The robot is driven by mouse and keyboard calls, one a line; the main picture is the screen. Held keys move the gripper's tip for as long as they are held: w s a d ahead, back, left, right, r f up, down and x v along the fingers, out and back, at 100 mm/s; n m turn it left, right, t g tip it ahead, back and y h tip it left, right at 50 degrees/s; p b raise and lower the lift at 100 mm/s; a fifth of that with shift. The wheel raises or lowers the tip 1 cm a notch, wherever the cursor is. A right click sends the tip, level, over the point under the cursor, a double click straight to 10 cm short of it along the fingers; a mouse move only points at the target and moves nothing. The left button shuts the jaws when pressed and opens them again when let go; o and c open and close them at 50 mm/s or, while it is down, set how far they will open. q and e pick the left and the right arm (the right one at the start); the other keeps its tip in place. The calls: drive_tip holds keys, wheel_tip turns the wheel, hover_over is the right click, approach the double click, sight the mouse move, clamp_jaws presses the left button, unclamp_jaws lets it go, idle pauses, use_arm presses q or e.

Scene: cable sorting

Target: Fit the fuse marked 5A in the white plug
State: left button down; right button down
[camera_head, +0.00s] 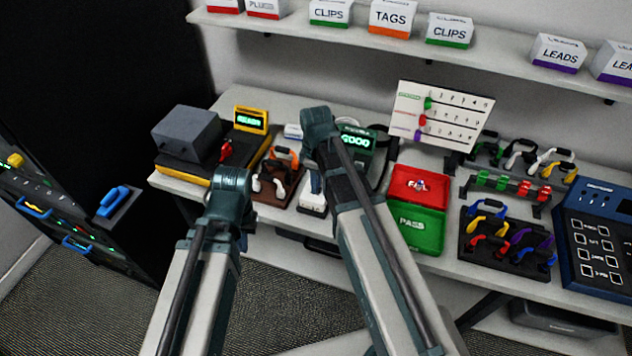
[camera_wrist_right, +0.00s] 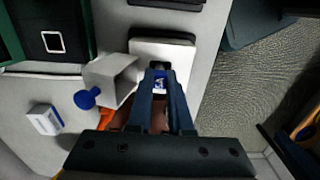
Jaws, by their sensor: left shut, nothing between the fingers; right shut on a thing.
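A white plug (camera_head: 313,200) stands on the bench front; it also shows in the right wrist view (camera_wrist_right: 178,47), just beyond my right fingertips. My right gripper (camera_wrist_right: 160,80) is shut on a small fuse with a blue band (camera_wrist_right: 160,86). An "A" shows on the band, but the number is too small to read. The fuse is held at or just above the plug; I cannot tell whether it touches. In the head view my right arm hides most of this. My left gripper (camera_head: 246,228) is shut and empty near the bench's front edge, mostly hidden by its own arm.
A white open box (camera_wrist_right: 113,76) and a blue knob-like piece (camera_wrist_right: 88,98) lie beside the plug. A brown rack (camera_head: 268,190) with orange and white plugs stands left. The red FAIL tray (camera_head: 405,192) and green PASS tray (camera_head: 432,238) lie right. A tester (camera_head: 357,142) reads GOOD behind.

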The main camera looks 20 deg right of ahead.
drive_tip(key=shift+f, duration=0.2)
idle(0.3)
drive_tip(key=c, duration=0.8)
unclamp_jaws()
drive_tip(key=shift+o, duration=0.2)
drive_tip(key=o, duration=0.3)
drive_tip(key=shift+r, duration=0.1)
drive_tip(key=shift+w, duration=0.1)
drive_tip(key=shift+r, duration=0.15)
drive_tip(key=shift+c, duration=0.3)
